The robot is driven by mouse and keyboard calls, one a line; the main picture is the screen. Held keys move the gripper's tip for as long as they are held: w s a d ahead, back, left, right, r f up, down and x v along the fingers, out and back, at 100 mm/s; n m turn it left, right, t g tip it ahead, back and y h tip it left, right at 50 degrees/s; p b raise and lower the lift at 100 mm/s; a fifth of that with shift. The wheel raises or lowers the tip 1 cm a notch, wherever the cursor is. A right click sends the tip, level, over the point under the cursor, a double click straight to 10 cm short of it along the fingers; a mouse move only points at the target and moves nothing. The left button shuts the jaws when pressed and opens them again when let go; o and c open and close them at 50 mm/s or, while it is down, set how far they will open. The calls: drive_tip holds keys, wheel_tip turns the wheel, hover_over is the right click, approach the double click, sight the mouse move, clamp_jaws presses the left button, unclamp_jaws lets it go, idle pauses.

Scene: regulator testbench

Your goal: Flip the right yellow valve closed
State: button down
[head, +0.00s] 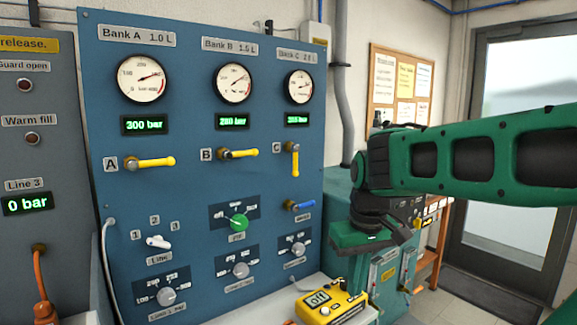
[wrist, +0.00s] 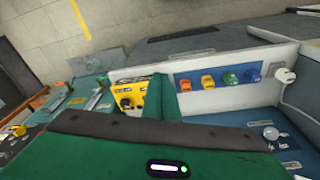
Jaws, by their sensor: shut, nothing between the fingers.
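The right yellow valve (head: 294,162), labelled C, is on the blue panel below the Bank C gauge. Its handle hangs straight down from its pivot. The middle yellow valve (head: 238,154), labelled B, and the left yellow valve (head: 150,163), labelled A, have their handles level, pointing right. My gripper (head: 362,240) is right of the panel, lower than valve C and apart from it. It is shut and empty. In the wrist view my green gripper fills the lower part, and I cannot make out valve C there.
A blue-handled valve (head: 300,205) is below valve C. A yellow meter (head: 331,302) lies on the white bench at the front; a yellow device also shows in the wrist view (wrist: 130,97). A green cabinet (head: 385,275) stands behind my gripper. A pipe runs beside the panel.

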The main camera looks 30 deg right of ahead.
sight(295, 161)
drive_tip(key=w+r+n+t, duration=0.2)
drive_tip(key=w+r, duration=0.4)
drive_tip(key=r, duration=0.3)
drive_tip(key=w+a+r+n+t, duration=0.1)
drive_tip(key=w+r+n, duration=0.3)
drive_tip(key=r, duration=0.6)
drive_tip(key=w+r+n+t+h, duration=0.1)
drive_tip(key=w+r+n+t, duration=0.1)
drive_tip(key=w+r, duration=0.7)
drive_tip(key=shift+a+r+n+t, duration=0.3)
drive_tip(key=shift+r+n+t, duration=0.1)
drive_tip(key=shift+n, duration=0.3)
drive_tip(key=shift+w+d+f, duration=0.85)
drive_tip(key=shift+w+f, duration=0.5)
drive_tip(key=shift+w+d+f, duration=0.8)
drive_tip(key=shift+w+f, duration=0.55)
drive_tip(key=shift+w, duration=0.05)
drive_tip(key=shift+w+d+f, duration=0.85)
drive_tip(key=shift+w+f, duration=0.5)
